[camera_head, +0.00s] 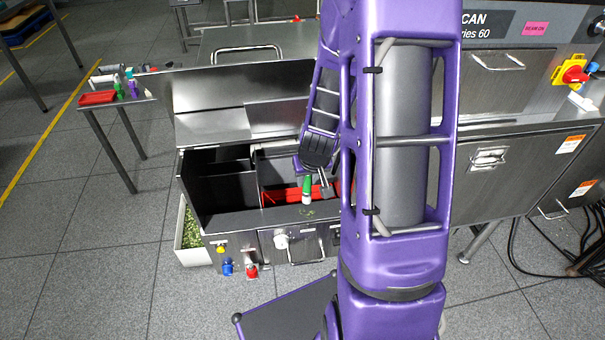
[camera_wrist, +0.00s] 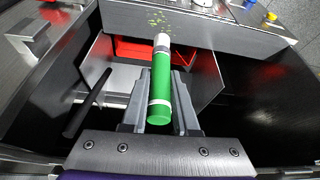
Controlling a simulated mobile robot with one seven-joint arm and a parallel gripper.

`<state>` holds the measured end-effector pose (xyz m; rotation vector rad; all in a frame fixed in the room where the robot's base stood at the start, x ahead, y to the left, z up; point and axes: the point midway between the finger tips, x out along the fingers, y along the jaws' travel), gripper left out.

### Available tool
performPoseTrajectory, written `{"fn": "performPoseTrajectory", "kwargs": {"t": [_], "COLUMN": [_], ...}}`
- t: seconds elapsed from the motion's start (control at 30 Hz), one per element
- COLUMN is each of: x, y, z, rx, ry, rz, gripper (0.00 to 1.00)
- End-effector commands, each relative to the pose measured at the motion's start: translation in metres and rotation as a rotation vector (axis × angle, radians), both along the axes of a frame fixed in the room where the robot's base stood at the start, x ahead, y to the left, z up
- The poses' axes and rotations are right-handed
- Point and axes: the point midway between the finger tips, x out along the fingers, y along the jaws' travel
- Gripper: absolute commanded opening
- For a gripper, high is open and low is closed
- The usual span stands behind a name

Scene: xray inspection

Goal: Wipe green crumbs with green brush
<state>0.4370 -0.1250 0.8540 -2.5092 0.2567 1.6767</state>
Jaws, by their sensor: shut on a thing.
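The green brush (camera_wrist: 160,88) is a green cylinder with white bands and a pale tip. My gripper (camera_wrist: 160,100) is shut on it, one finger on each side, and its tip points to the ledge in the wrist view. In the head view the green brush (camera_head: 307,186) hangs below my gripper (camera_head: 311,176), above the machine's front ledge. Small yellow-green crumbs (camera_wrist: 158,19) lie scattered on the metal ledge, just beyond the brush tip. They also show faintly in the head view (camera_head: 308,212). I cannot tell whether the tip touches the ledge.
The open machine compartment holds a red tray (camera_wrist: 136,48). A white bin (camera_head: 192,256) of green bits stands at the left. Knobs and buttons line the front panel (camera_head: 283,241). A side table (camera_head: 98,104) carries a red tray and small items.

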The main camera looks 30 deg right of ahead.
Motion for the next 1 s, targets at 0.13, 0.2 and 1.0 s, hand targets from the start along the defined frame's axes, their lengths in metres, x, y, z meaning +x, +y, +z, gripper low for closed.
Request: {"fn": "performPoseTrajectory", "kwargs": {"t": [0.13, 0.2, 1.0], "x": [0.0, 0.0, -0.002], "y": [0.0, 0.0, 0.001], "z": [0.0, 0.0, -0.054], "rx": [0.0, 0.0, 0.0], "ry": [0.0, 0.0, 0.0], "rz": [0.0, 0.001, 0.0], "gripper": [0.0, 0.0, 0.0]}}
